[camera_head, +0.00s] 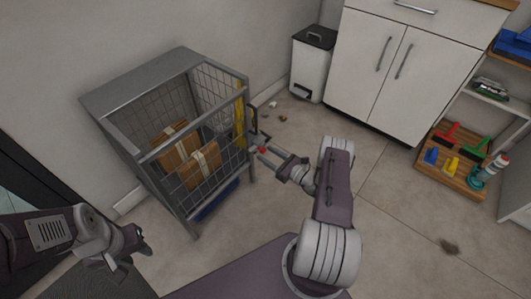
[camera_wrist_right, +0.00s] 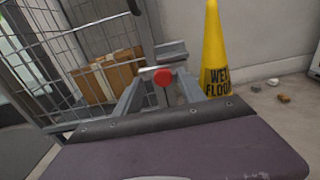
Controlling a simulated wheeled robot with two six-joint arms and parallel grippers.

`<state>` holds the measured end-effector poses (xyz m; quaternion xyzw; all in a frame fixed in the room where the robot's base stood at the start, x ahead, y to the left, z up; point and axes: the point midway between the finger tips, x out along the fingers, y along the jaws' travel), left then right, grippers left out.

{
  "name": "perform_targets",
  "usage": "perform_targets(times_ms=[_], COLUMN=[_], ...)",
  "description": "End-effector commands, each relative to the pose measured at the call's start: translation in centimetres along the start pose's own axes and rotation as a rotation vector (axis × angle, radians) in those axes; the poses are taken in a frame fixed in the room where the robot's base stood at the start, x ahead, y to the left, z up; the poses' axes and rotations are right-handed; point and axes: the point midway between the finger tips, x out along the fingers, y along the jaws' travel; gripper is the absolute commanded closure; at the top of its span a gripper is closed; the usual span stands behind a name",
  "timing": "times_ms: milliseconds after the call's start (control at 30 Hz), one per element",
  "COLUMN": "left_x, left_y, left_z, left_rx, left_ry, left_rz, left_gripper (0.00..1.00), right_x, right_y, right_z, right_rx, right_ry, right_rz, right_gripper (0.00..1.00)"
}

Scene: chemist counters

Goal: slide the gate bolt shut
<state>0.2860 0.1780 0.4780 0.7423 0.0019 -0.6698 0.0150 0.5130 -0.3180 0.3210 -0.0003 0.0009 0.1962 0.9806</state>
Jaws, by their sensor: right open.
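The gate of the grey wire cage (camera_head: 190,75) carries a bolt with a red knob (camera_head: 262,150). In the right wrist view the red knob (camera_wrist_right: 162,77) shows between my right gripper's fingers, with a short pale rod beside it on the left. A grey bracket (camera_wrist_right: 171,51) is just above it on the right. My right gripper (camera_head: 262,152) is open at the gate's right edge, with its fingers around the knob; contact cannot be told. My left gripper (camera_head: 138,236) is at the lower left, away from the cage; its jaws are unclear.
Cardboard boxes (camera_head: 187,158) are inside the cage. A yellow wet-floor cone (camera_wrist_right: 217,55) stands by the cage. A white bin (camera_head: 312,68) and cabinet (camera_head: 400,65) line the wall. Small debris (camera_head: 272,104) lies behind.

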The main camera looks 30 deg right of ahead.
Motion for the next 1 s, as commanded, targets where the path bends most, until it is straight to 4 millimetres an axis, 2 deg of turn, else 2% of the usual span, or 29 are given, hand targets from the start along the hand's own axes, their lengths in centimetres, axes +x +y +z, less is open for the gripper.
perform_targets(times_ms=[33,200,400,900,1000], left_x=[-1.2,-2.7,-3.3,-3.2,-3.3], left_y=[0.0,0.1,0.1,0.1,0.1], left_z=[-0.1,-0.3,-0.3,-0.3,-0.3], left_rx=[0.000,0.000,0.000,0.000,0.000], left_ry=[0.000,0.000,0.000,0.000,0.000], left_rz=[0.000,0.000,0.000,0.000,0.000], left_gripper=[0.64,0.64,0.64,0.64,0.64], right_x=[-1.2,-5.0,-7.5,-7.7,-7.0], right_y=[-0.1,-0.1,0.1,0.1,0.8], right_z=[0.6,0.5,0.1,0.0,0.7], right_rx=[0.005,0.004,0.003,0.003,-0.009], right_ry=[0.001,0.000,0.000,0.000,0.015], right_rz=[-0.007,-0.006,-0.001,0.001,0.047], right_gripper=[0.53,0.53,0.53,0.53,0.53])
